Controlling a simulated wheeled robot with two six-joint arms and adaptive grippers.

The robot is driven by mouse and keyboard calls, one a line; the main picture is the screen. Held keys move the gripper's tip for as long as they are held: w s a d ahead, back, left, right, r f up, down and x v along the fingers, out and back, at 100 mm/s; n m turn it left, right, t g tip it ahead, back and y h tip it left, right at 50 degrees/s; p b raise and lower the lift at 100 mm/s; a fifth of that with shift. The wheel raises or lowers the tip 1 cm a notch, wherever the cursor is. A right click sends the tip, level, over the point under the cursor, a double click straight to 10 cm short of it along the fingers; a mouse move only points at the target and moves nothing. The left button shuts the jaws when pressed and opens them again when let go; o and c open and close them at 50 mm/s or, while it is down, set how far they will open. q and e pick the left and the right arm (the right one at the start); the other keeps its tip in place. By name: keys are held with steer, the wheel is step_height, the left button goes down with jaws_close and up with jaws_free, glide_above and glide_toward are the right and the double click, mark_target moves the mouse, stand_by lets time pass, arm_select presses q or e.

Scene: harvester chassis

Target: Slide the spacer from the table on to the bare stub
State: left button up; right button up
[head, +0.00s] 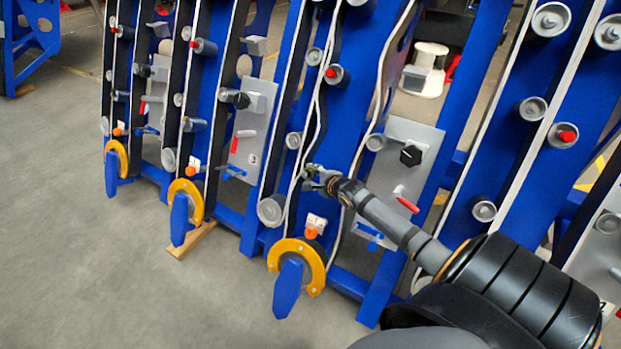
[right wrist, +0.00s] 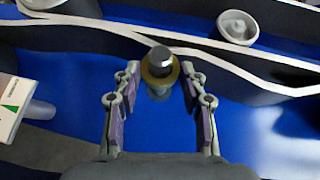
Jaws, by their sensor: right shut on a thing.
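My right gripper (head: 314,178) is at a blue chassis panel in the head view. In the right wrist view my right gripper (right wrist: 160,78) has its two fingertips on either side of a brass-coloured ring, the spacer (right wrist: 149,80), and is shut on it. A dark stub (right wrist: 160,57) with a grey end face shows through the ring, so the spacer appears to be around it. A grey base (right wrist: 158,93) shows below the ring; how far along the stub the ring sits is unclear. The table and my left gripper are out of view.
A white cable strip (right wrist: 75,22) runs close behind the fingertips. A grey roller (right wrist: 237,27) stands to the right. Grey plates with a black knob (head: 411,155) and red handle (head: 405,199) lie close to my right arm. Open floor (head: 60,230) lies at left.

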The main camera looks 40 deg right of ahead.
steer(key=shift+w+d+f+b, duration=0.35)
steer(key=shift+d+f+b, duration=0.2)
steer(key=shift+d+b, duration=0.3)
steer(key=shift+w+d+f+b, duration=0.35)
steer(key=shift+d+f+b, duration=0.15)
steer(key=shift+d+b, duration=0.25)
steer(key=o, duration=1.3)
steer(key=shift+r, duration=0.1)
